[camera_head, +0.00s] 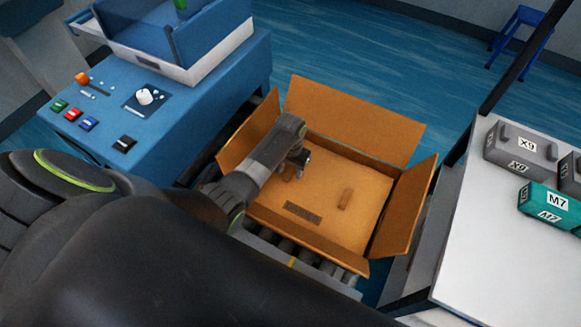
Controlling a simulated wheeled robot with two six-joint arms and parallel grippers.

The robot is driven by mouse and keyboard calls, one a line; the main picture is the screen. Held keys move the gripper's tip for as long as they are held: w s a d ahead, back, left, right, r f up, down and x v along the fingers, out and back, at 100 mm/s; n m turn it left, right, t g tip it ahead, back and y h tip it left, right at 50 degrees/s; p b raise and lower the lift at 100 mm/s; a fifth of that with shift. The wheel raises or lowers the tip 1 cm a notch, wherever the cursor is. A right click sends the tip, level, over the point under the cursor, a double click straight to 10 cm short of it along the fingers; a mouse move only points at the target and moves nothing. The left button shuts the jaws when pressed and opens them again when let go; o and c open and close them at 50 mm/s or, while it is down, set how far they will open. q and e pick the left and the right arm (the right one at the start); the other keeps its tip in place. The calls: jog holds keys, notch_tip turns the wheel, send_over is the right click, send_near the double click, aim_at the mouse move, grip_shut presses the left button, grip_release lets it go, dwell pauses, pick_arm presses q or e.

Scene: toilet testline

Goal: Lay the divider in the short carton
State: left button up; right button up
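The carton (354,123) stands open on a roller conveyor, its brown flaps folded outward. A flat brown panel (325,187), apparently the divider, spans the inside of the carton. It has a small raised brown tab (346,199) right of its middle and a dark printed patch (302,213) near its front edge. My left gripper (298,170) reaches over the carton's left side and points down at the panel's left part, beside another small brown piece. Its fingers are small and partly hidden by my wrist, so their opening and any contact are unclear. My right gripper is not in view.
A blue machine (205,95) with buttons and a knob stands left of the carton. A white table (495,235) at the right bears a grey box marked X9 (520,150) and a teal box marked M7 (550,206). A blue stool (522,28) stands far back on open floor.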

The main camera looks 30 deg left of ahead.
pick_arm(q)
notch_tip(320, 180, up, 18)
jog(key=shift+f+p, duration=0.25)
jog(key=shift+p, duration=0.2)
jog(key=shift+r, duration=0.1)
